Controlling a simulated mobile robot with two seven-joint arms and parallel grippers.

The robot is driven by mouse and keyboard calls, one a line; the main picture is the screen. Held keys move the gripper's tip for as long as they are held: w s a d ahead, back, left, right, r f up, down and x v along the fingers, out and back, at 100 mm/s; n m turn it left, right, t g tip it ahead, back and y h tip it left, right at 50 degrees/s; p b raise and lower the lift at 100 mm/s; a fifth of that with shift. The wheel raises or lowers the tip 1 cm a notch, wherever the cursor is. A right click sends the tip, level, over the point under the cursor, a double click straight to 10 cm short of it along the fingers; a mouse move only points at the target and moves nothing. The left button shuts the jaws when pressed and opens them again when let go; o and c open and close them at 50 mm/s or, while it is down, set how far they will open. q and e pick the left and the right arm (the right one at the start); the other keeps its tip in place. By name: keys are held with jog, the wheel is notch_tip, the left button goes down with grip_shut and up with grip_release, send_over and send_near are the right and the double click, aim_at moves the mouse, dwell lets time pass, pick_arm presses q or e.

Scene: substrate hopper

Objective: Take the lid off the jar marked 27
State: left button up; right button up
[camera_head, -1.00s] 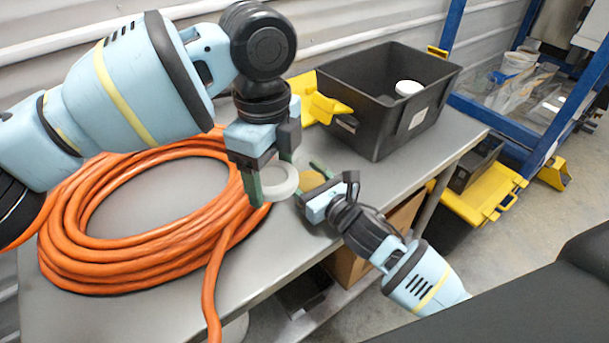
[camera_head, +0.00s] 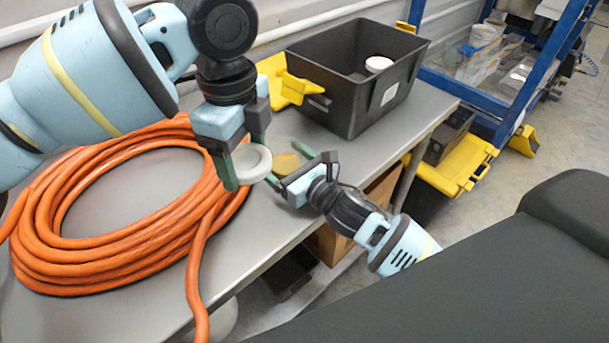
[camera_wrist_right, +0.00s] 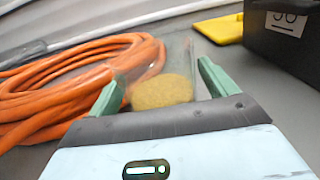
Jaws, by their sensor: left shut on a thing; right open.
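My left gripper (camera_head: 243,158) is shut on a white round lid (camera_head: 262,166) and holds it by its sides. The clear jar (camera_head: 287,162) with yellow-brown grains in it is just right of the lid on the grey table. In the right wrist view the jar (camera_wrist_right: 163,92) is between the fingers of my right gripper (camera_wrist_right: 158,88), and its top looks uncovered. My right gripper also shows in the head view (camera_head: 291,170), open around the jar. No number can be read on the jar.
A coiled orange hose (camera_head: 110,270) covers the table's left part. A black crate (camera_head: 345,105) with a white round thing (camera_head: 378,64) inside stands behind the jar, with a yellow part (camera_head: 285,82) at its left. The table's front edge is close to the right arm.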

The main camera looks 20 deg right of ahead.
pick_arm(q)
notch_tip(320, 180, down, 2)
jog(key=shift+b, duration=0.4)
pick_arm(e)
jog(key=v, duration=0.9)
jog(key=shift+s+f, duration=0.2)
pick_arm(q)
jog(key=shift+f, duration=0.2)
pick_arm(e)
jog(key=shift+v, duration=0.85)
jog(key=shift+r, duration=0.15)
